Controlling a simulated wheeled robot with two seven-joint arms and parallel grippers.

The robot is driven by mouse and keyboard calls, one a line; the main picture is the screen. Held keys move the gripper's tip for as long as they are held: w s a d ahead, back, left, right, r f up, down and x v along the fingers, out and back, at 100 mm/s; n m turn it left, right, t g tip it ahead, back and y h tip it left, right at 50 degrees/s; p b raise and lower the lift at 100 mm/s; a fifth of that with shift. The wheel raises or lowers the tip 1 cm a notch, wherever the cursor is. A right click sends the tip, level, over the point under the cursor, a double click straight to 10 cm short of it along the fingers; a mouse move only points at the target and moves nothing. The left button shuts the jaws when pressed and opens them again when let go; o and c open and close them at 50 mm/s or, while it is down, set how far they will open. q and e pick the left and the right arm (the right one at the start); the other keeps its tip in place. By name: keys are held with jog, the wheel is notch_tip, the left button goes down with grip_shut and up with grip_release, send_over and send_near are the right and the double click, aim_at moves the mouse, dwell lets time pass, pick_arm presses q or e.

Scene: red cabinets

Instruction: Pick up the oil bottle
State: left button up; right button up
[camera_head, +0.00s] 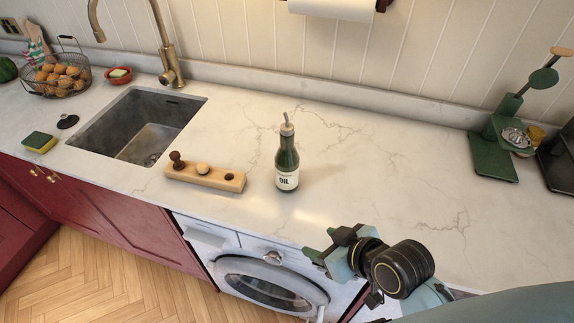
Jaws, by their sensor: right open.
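The oil bottle (287,163) is dark green with a white "OIL" label and a metal pour spout. It stands upright on the white marble countertop (370,165), right of the sink. My right gripper (312,254) comes in from the lower right. It is open and empty, near the counter's front edge, in front of and a little right of the bottle, apart from it. The left gripper is not in view.
A wooden tray (205,176) with small items sits just left of the bottle. The sink (140,125) and faucet (168,60) are further left. A green scale-like device (495,145) stands at the far right. The counter right of the bottle is clear.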

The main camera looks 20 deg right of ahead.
jog(key=w+a+r+t+y, duration=0.1)
jog(key=w+r+t, duration=0.2)
jog(key=w+r, duration=0.15)
jog(key=m+t, duration=0.1)
jog(key=t, duration=0.5)
send_near(291, 140)
jog(key=p+x, duration=0.1)
jog(key=x, duration=0.5)
jog(key=shift+w+a+f, duration=0.15)
jog(key=shift+w+a, duration=0.05)
jog(key=p+x, duration=0.1)
jog(key=x, duration=0.3)
jog(key=shift+w+d, duration=0.15)
jog(key=shift+w, duration=0.5)
grip_shut()
